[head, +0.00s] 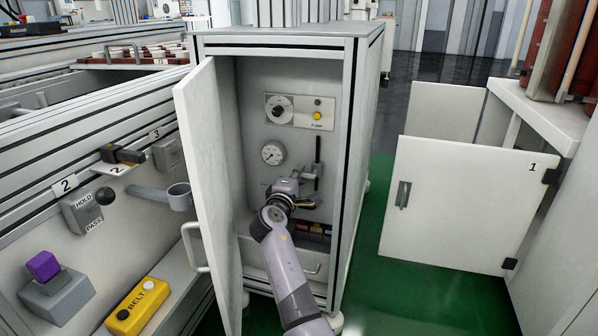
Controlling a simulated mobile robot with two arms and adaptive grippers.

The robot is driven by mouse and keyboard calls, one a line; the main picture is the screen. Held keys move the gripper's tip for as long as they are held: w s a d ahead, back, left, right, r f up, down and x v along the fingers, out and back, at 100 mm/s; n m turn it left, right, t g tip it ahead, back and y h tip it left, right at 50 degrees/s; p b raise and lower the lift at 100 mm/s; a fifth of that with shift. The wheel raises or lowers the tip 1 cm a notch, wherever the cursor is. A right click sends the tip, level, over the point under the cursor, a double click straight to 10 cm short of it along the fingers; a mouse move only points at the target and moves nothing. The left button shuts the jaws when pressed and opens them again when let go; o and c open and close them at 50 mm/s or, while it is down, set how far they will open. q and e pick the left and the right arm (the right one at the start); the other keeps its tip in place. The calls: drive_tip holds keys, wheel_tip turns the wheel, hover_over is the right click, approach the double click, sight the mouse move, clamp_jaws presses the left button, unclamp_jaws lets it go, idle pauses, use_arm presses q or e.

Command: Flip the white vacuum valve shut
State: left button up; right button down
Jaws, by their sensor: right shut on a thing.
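My right gripper (302,193) reaches into the open cabinet (252,110) and is shut on a part at the back panel that seems to be the white vacuum valve (309,173). The pale valve body shows just above the gripper's fingers, with a dark upright bar (318,150) above it. The gripper and wrist hide most of the valve, so the angle of its handle cannot be told. My left gripper is not in view.
The cabinet door (206,170) stands open on the left of my arm. A gauge (273,153) and a dial panel (300,111) are above the gripper. Small coloured items (316,230) sit below it. A yellow BELT box (137,306) is at lower left.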

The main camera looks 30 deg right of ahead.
drive_tip(key=c, duration=1.6)
unclamp_jaws()
drive_tip(key=v, duration=0.7)
drive_tip(key=shift+s+a, duration=0.15)
drive_tip(key=shift+s, duration=0.05)
drive_tip(key=shift+f, duration=0.1)
